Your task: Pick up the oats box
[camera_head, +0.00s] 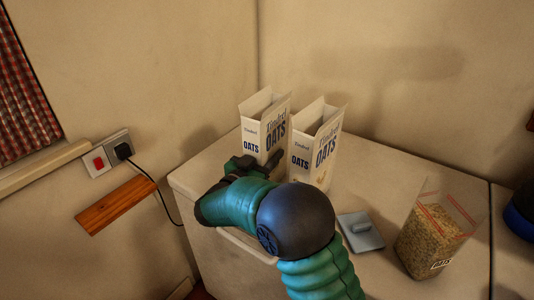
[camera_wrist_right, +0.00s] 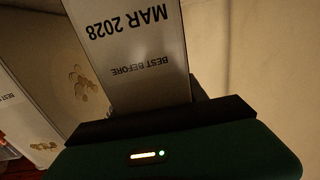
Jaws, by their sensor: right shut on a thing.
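Two white oats boxes with open top flaps stand upright side by side on the pale worktop. The left oats box (camera_head: 265,128) is at my right gripper (camera_head: 262,165), which is shut on it low down. In the right wrist view the held box (camera_wrist_right: 135,50) shows its "BEST BEFORE MAR 2028" side right at the gripper. The right oats box (camera_head: 316,148) stands close beside it; a box also shows at the left of the wrist view (camera_wrist_right: 40,105). My right forearm hides the lower front of the boxes. My left gripper is not in view.
A dark blue round thing (camera_head: 520,215) is at the right edge. Walls close in behind; a socket with a plug (camera_head: 110,153) is on the left wall.

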